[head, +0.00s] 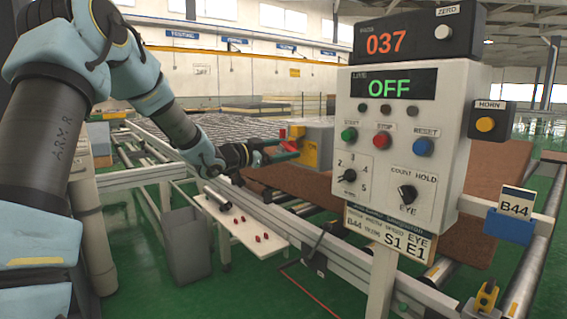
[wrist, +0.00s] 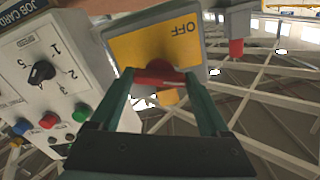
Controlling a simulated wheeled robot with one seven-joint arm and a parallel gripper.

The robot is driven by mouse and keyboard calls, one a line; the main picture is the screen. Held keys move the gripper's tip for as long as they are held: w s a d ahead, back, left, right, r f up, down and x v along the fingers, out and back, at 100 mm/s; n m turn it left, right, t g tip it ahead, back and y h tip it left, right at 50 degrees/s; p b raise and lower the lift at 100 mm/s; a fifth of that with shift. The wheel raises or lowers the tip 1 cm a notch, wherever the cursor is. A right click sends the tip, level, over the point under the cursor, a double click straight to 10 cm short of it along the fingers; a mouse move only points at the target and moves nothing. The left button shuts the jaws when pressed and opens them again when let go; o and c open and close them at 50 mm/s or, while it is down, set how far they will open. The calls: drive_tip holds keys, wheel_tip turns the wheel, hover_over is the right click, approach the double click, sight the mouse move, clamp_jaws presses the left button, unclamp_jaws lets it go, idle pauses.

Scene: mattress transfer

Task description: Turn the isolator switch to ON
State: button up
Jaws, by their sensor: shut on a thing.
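The isolator switch is a grey box with a yellow face (head: 311,148), beyond the control panel's left edge in the head view. In the wrist view its yellow plate (wrist: 140,47) fills the upper middle, with the word OFF upside down near its top right. Its red handle (wrist: 160,80) lies roughly level across the picture, between the fingertips. My gripper (wrist: 158,76) is shut on this red handle, with one green finger at each end. In the head view my gripper (head: 284,156) reaches the box from the left. No ON mark is visible.
The control panel (head: 371,218) stands close on the right; its screen (head: 394,84) reads OFF and the counter above 037. A white shelf (head: 238,228) with a metal cylinder and several small red pieces lies below my arm. A grey bin (head: 187,247) stands left. Rails run behind.

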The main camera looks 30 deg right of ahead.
drive_tip(key=shift+f+m+b, duration=0.15)
drive_tip(key=shift+m+b, duration=6.65)
drive_tip(key=shift+b, duration=1.95)
drive_tip(key=o, duration=1.2)
drive_tip(key=a, duration=0.3)
drive_tip(key=s+a, duration=0.1)
drive_tip(key=a, duration=0.3)
drive_tip(key=s+a+b, duration=0.1)
drive_tip(key=a, duration=0.2)
drive_tip(key=shift+a, duration=0.35)
